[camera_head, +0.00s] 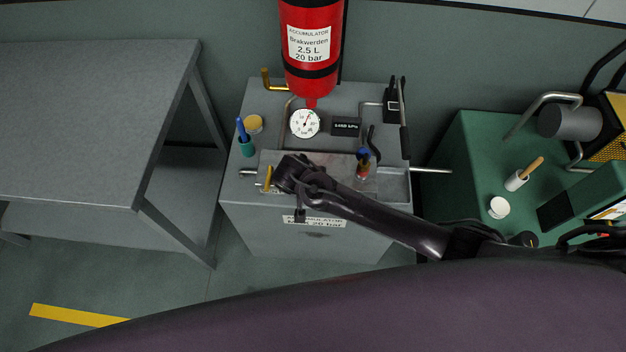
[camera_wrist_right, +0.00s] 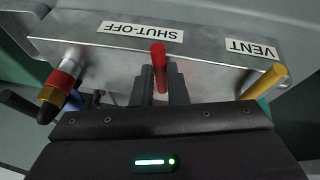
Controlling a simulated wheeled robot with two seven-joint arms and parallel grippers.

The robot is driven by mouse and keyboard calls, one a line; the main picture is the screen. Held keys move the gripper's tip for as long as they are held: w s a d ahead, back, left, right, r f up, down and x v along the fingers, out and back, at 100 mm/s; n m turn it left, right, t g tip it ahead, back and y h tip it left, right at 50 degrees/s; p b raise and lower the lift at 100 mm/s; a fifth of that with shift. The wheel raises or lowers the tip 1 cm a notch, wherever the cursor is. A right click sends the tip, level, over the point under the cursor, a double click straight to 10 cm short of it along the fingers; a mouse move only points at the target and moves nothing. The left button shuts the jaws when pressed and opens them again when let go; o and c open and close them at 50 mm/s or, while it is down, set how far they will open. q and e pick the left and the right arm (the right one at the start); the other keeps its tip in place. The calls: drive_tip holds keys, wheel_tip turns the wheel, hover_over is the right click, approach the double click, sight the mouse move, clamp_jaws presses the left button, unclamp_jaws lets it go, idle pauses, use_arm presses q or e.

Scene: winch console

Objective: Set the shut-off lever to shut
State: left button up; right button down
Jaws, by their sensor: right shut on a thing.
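The shut-off lever is a red handle (camera_wrist_right: 159,54) below the SHUT-OFF label (camera_wrist_right: 140,32) on the metal panel, in the right wrist view. My right gripper (camera_wrist_right: 162,80) is shut on it, with one dark finger on each side. In the head view my right gripper (camera_head: 286,178) reaches over the console's front ledge from the right and hides the red lever. A yellow vent lever (camera_wrist_right: 265,84) stands beside it near the VENT label (camera_wrist_right: 252,48); it also shows in the head view (camera_head: 268,178). My left gripper is not in view.
The grey console (camera_head: 240,208) carries a gauge (camera_head: 305,123), a green cup with blue pens (camera_head: 246,146) and a red accumulator (camera_head: 312,50). A red-and-gold fitting (camera_wrist_right: 56,90) is beside the shut-off lever. A grey table (camera_head: 90,120) is left, a green cabinet (camera_head: 465,150) right.

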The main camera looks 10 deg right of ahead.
drive_tip(key=shift+w+a+r+m, duration=0.1)
drive_tip(key=shift+w+a+m, duration=0.2)
drive_tip(key=shift+m, duration=0.4)
drive_tip(key=shift+s+a+h, duration=0.1)
drive_tip(key=shift+h, duration=0.2)
drive_tip(key=c, duration=1.4)
unclamp_jaws()
drive_tip(key=shift+c, duration=0.2)
drive_tip(key=b+v, duration=0.1)
drive_tip(key=v, duration=0.6)
drive_tip(key=shift+r, duration=0.4)
drive_tip(key=shift+a, duration=0.1)
